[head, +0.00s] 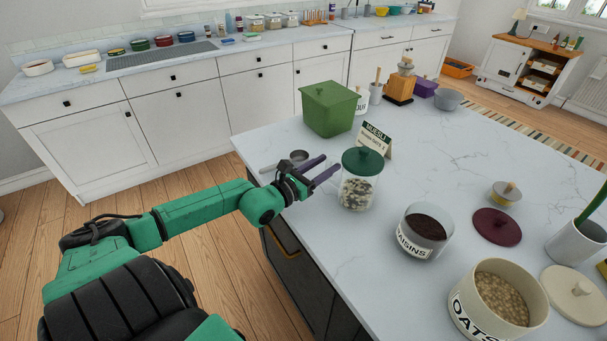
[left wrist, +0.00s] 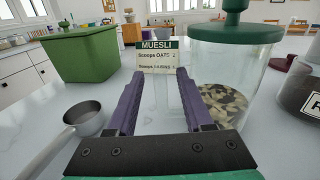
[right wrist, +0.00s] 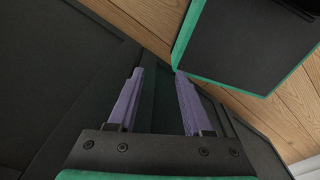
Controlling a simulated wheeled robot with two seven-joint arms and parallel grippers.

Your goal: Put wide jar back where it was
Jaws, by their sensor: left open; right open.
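A glass jar with a dark green lid (head: 358,182) stands upright on the counter, partly filled with pale and dark pieces. In the left wrist view the jar (left wrist: 228,70) is just right of my fingers. My left gripper (head: 330,171) is open and empty, low over the counter, to the left of this jar and apart from it. An open raisins jar (head: 425,231) and a wide, open cream oats jar (head: 494,303) stand nearer on the right. I cannot tell which is meant by the wide jar. My right gripper (right wrist: 159,72) is open and empty beside dark panels over the floor.
A green lidded box (head: 330,108) and a muesli card (head: 375,142) stand behind my left gripper. A metal scoop (head: 298,157) lies to its left. A dark red lid (head: 497,227) and a cream lid (head: 575,293) lie at right. The counter's middle is clear.

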